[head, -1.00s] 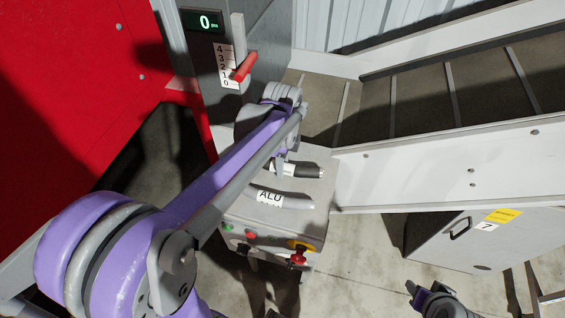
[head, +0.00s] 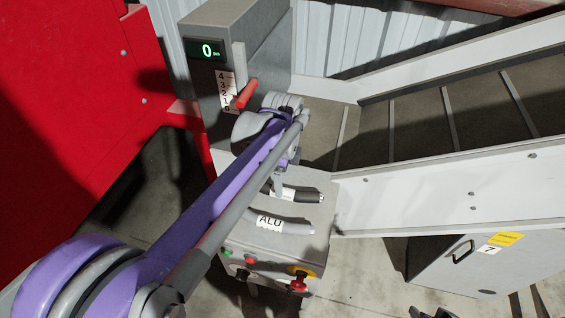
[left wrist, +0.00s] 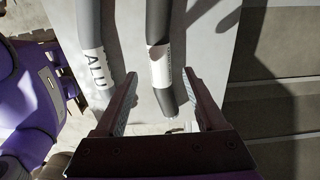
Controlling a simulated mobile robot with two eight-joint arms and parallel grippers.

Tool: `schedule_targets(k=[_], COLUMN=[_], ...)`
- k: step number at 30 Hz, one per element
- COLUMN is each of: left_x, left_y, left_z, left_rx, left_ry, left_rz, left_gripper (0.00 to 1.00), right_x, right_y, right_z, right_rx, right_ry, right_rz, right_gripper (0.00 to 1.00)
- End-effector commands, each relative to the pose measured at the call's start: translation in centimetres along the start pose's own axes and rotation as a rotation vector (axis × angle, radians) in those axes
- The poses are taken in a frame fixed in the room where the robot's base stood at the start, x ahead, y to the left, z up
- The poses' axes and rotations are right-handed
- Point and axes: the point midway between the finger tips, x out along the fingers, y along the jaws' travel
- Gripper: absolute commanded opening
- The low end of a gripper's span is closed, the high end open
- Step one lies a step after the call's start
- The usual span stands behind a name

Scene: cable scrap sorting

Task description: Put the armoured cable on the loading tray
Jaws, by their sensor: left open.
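Two grey cables lie on the light grey top (head: 328,205) of the control box. The nearer one (head: 285,226) has a white label reading ALU; it also shows in the left wrist view (left wrist: 90,55). The farther one (head: 300,195) has a white label too small to read, so I cannot tell if it is the armoured cable. In the left wrist view that cable (left wrist: 159,25) runs between the fingers of my open left gripper (left wrist: 160,78). In the head view my left gripper (head: 279,184) is at this cable's left end, partly hidden by my arm. My right gripper (head: 432,313) barely shows at the bottom edge.
A grey post with a display reading 0 (head: 207,49) and a red lever (head: 246,94) stands behind the box. A conveyor (head: 420,120) with white side walls lies right. Buttons and a red knob (head: 298,282) are in front. A grey cabinet marked 7 (head: 450,265) stands lower right.

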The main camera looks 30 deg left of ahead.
Motion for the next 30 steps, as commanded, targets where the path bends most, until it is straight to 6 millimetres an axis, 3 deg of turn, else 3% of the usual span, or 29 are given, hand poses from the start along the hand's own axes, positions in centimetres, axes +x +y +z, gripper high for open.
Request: schedule_targets(k=[6,12,30], left_x=[-4.8,-7.3,-7.8], left_y=[0.0,0.0,0.0], left_z=[0.0,0.0,0.0], left_rx=[0.0,0.0,0.0], left_ry=[0.0,0.0,0.0], left_rz=[0.0,0.0,0.0], left_gripper=[0.72,0.72,0.72], right_x=[-0.2,-0.3,-0.3], right_y=[0.0,0.0,0.0], right_z=[-0.3,-0.4,-0.4], right_rx=[0.0,0.0,0.0], right_ry=[0.003,0.004,0.004], right_rz=[0.0,0.0,0.0], right_gripper=[0.47,0.47,0.47])
